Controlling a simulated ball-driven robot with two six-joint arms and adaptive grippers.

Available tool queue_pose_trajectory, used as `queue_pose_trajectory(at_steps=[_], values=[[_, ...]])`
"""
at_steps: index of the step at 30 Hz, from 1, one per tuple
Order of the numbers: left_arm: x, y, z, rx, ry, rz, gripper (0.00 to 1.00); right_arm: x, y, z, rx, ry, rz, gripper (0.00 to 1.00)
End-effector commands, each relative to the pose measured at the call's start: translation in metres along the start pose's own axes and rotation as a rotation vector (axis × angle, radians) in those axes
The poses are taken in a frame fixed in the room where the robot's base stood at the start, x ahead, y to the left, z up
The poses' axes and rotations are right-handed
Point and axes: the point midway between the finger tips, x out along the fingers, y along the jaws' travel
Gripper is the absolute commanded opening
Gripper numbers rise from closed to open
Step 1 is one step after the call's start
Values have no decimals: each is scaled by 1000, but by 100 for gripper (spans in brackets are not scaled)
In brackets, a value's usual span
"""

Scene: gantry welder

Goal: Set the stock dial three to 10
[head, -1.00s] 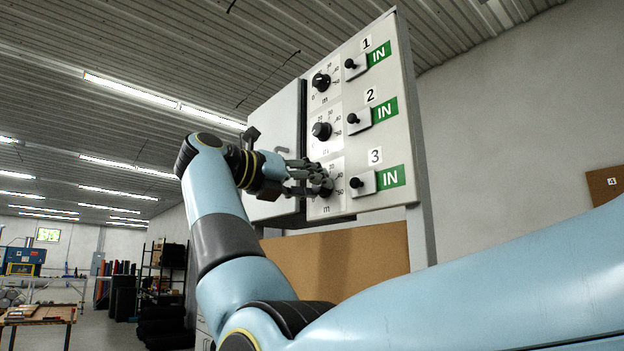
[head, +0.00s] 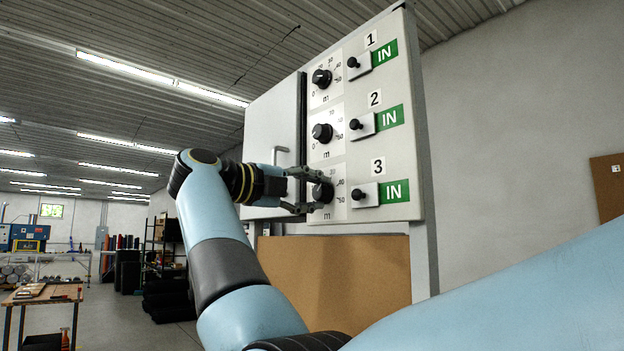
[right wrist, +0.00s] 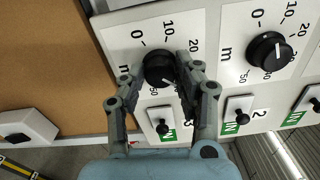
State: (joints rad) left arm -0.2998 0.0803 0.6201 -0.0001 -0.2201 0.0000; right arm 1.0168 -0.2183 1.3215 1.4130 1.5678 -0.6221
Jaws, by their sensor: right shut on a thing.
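Stock dial three (head: 322,192) is a black round knob, the lowest of the dials on the grey panel. It also shows in the right wrist view (right wrist: 158,68), with 0, 10 and 20 printed around it. A pale mark on the knob seems to face the 50 side, away from the 10, but the fingers crowd it. My right gripper (head: 316,191) reaches in from the left and is shut on this knob. In the right wrist view its fingers (right wrist: 160,72) hold the knob from both sides. My left gripper is not in view.
Dial two (head: 322,132) and dial one (head: 321,78) sit above on the panel (head: 407,150). A small knob on a plate (head: 364,195) and a green IN label (head: 395,191) are right of dial three. A cabinet door with a handle (head: 281,150) is close behind my wrist.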

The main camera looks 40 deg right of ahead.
Motion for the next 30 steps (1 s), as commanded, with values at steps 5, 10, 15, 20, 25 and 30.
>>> queue_pose_trajectory(at_steps=[5, 10, 15, 20, 25, 30], values=[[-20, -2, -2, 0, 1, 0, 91, 0, -3, 1, -169, -1, 1, 0], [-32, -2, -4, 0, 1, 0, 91, 0, -2, 0, -330, -2, 1, 0], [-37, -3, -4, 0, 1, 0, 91, 0, 0, 0, -490, -2, 1, 0], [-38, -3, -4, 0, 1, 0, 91, 0, 1, 0, -641, -2, 1, 0], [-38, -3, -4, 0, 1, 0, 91, 0, 2, 0, -803, -2, 1, 0], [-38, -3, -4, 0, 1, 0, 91, 0, 3, -1, -964, -2, 1, 0]])
